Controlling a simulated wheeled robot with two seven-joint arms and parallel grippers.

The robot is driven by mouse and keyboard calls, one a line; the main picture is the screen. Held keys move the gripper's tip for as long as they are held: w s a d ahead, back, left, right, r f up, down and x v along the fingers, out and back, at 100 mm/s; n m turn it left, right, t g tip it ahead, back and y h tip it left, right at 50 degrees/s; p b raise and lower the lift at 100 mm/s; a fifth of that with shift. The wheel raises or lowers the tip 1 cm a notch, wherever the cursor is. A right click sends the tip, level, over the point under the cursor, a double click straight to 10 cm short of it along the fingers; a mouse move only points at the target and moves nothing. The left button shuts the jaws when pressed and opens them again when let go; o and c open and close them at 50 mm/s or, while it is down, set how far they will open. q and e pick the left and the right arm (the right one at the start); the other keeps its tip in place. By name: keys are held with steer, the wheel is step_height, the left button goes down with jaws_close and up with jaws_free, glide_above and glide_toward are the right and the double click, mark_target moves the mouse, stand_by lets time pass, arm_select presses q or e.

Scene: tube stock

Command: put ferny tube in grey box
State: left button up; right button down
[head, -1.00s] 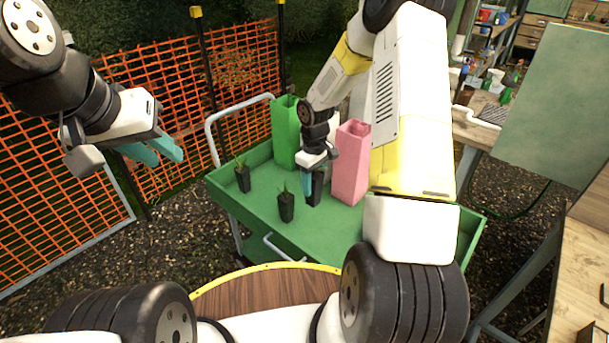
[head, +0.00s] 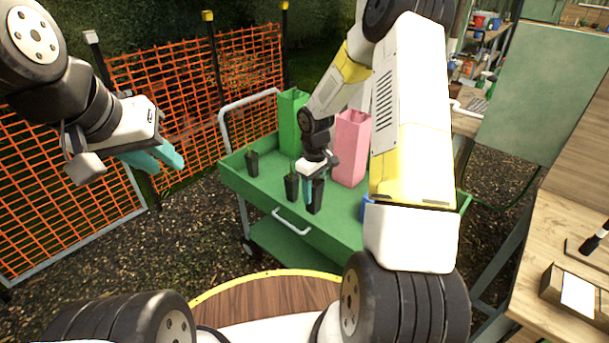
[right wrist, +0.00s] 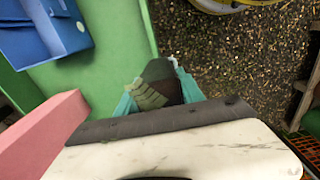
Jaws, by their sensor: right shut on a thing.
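My right gripper (head: 314,188) is shut on a dark tube (head: 317,197), near the front edge of a green cart. In the right wrist view, the held tube (right wrist: 164,72) is between the teal fingers, with a striped green leaf (right wrist: 148,96) against it. I cannot tell how high it is above the tray. Two other dark tubes with small plants, a nearer one (head: 291,187) and a farther one (head: 252,163), stand on the cart to the left. My left gripper (head: 158,158) is open and empty, left of the cart. I see no grey box.
The green cart tray (head: 265,190) bears a tall green box (head: 292,115) and a tall pink box (head: 351,145). A blue box (right wrist: 50,25) is on it, mostly hidden by my right arm in the head view. Orange fencing (head: 190,120) stands behind; a wooden bench is right.

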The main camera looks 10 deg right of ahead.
steer(key=s+f+m, duration=0.7)
steer(key=s+f, duration=0.2)
steer(key=f, duration=0.1)
steer(key=shift+a+f+m, duration=0.25)
steer(key=shift+a+m, duration=0.05)
steer(key=shift+a, duration=0.1)
